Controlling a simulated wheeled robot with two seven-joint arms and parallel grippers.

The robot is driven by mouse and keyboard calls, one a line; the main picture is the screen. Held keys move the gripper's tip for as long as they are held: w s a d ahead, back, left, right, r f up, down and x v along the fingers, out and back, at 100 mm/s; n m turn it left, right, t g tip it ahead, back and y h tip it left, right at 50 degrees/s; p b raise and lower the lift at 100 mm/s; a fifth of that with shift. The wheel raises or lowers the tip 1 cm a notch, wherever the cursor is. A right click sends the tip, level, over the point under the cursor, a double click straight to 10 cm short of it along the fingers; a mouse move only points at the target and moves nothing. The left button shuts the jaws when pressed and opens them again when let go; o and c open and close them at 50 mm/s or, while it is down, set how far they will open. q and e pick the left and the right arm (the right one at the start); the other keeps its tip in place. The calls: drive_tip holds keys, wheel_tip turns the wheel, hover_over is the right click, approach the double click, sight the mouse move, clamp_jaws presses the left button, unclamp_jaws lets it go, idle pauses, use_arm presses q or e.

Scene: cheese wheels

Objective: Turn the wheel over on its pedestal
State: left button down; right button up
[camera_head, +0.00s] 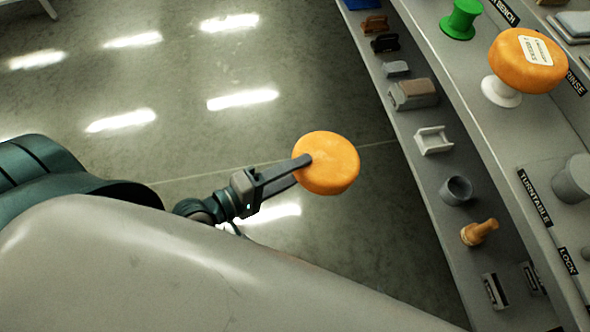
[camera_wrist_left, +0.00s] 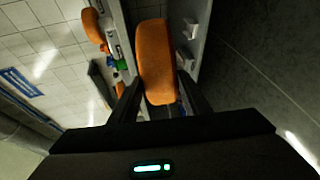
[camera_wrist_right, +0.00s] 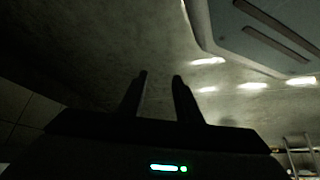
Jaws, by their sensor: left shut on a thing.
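My left gripper (camera_head: 305,170) is shut on an orange cheese wheel (camera_head: 332,165), gripping its edge and holding it over open floor. In the left wrist view this wheel (camera_wrist_left: 155,55) stands between the two fingertips. A second orange wheel (camera_head: 530,62) with a white label on its upper face sits on a white pedestal (camera_head: 500,92) on the bench at the upper right. A green spool-shaped stand (camera_head: 461,20) beside it is empty on top. My right gripper (camera_wrist_right: 160,85) shows only in its own wrist view; its fingers are apart with nothing between them.
A lower grey shelf along the bench holds a grey-brown box (camera_head: 413,94), a white cradle (camera_head: 433,140), a grey cup (camera_head: 456,190) and a wooden piece (camera_head: 479,232). A grey cylinder (camera_head: 573,180) stands near the TURNTABLE label. Floor around the held wheel is clear.

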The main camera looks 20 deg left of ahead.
use_arm(q)
drive_tip(key=shift+f+t+b, duration=0.1)
drive_tip(key=shift+t+b, duration=0.2)
drive_tip(key=shift+b, duration=0.6)
drive_tip(key=shift+f+h+b, duration=0.1)
drive_tip(key=shift+h+b, duration=0.2)
drive_tip(key=shift+b, duration=0.5)
use_arm(e)
drive_tip(key=s+d+f+g, duration=0.3)
drive_tip(key=d, duration=0.1)
use_arm(q)
drive_tip(key=shift+f+t+b, duration=0.2)
drive_tip(key=shift+t+b, duration=0.2)
drive_tip(key=shift+b, duration=0.85)
drive_tip(key=shift+s+a+f+h+b, duration=0.15)
drive_tip(key=shift+h+b, duration=0.15)
drive_tip(key=shift+b, duration=1.05)
use_arm(e)
wheel_tip(320, 180, up, 8)
drive_tip(key=w+h, duration=0.1)
drive_tip(key=shift+g, duration=0.4)
use_arm(q)
drive_tip(key=shift+t, duration=0.3)
